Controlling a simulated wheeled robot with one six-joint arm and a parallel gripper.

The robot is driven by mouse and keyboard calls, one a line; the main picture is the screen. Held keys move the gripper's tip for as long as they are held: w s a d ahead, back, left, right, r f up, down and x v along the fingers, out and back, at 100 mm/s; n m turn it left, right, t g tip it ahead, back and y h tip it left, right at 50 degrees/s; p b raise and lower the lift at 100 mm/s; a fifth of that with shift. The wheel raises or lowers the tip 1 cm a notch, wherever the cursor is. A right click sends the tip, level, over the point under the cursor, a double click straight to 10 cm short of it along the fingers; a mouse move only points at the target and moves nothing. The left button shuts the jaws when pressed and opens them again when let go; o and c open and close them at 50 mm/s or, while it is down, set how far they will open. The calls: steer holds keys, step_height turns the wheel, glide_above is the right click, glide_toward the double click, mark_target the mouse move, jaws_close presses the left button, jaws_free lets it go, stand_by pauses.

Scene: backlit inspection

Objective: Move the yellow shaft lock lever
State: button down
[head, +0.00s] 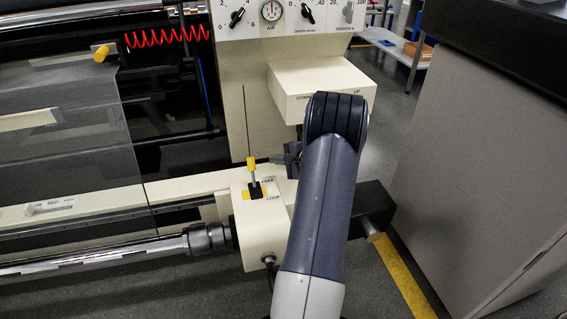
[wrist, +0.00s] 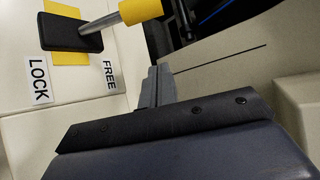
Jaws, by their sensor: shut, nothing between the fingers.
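The shaft lock lever has a yellow grip (head: 251,161) on a metal rod. It rises from a black slot on a yellow plate on a cream housing (head: 262,226), beside FREE and LOCK labels. It stands nearly upright in the head view; which label it is set to is unclear. The lever's yellow grip (wrist: 140,11) is at the top of the wrist view, partly cut off. My gripper (head: 284,158) is just right of the lever grip, partly hidden by my arm. In the wrist view my gripper (wrist: 155,76) is shut and empty, apart from the lever.
A cream box (head: 320,85) marked DOWN and UP juts out above my gripper. A control panel (head: 275,20) with knobs and a gauge is above it. A metal shaft (head: 130,250) runs left from the housing. A grey cabinet (head: 475,170) stands right, with floor between.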

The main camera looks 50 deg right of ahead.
mark_target(252, 172)
steer(key=w+a, duration=0.1)
steer(key=w+a+b, duration=0.1)
steer(key=w+a, duration=0.1)
steer(key=shift+w+f, duration=0.2)
steer(key=shift+f, duration=0.2)
steer(key=shift+s+a+r+b, duration=0.25)
steer(key=shift+a+r+b, duration=0.1)
steer(key=shift+a, duration=0.2)
